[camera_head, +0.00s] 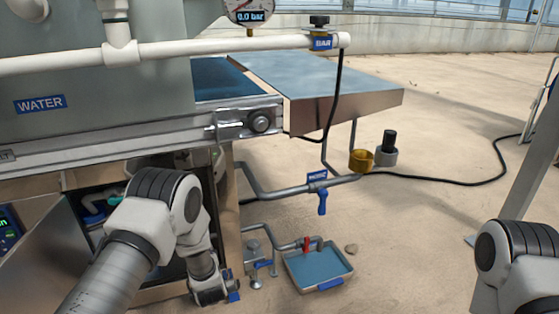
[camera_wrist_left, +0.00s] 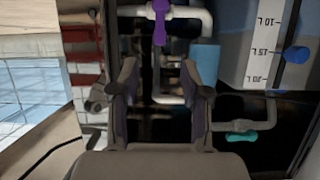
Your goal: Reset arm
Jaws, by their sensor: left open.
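My left arm comes in from the left in the head view and bends down in front of the machine's open lower compartment. Its gripper cannot be made out there. In the left wrist view my left gripper (camera_wrist_left: 160,78) is open, with its two dark fingers apart and nothing between them. Beyond the fingers are grey pipes and a dark interior. My right arm shows only in part at the lower right of the head view, and its gripper is out of the picture.
A purple valve handle (camera_wrist_left: 160,22), a teal valve handle (camera_wrist_left: 241,136) and a scaled tank (camera_wrist_left: 262,45) surround the left gripper's view. In the head view, a blue valve handle (camera_head: 322,201) and a drip tray (camera_head: 343,276) lie right of the arm. Open floor extends right.

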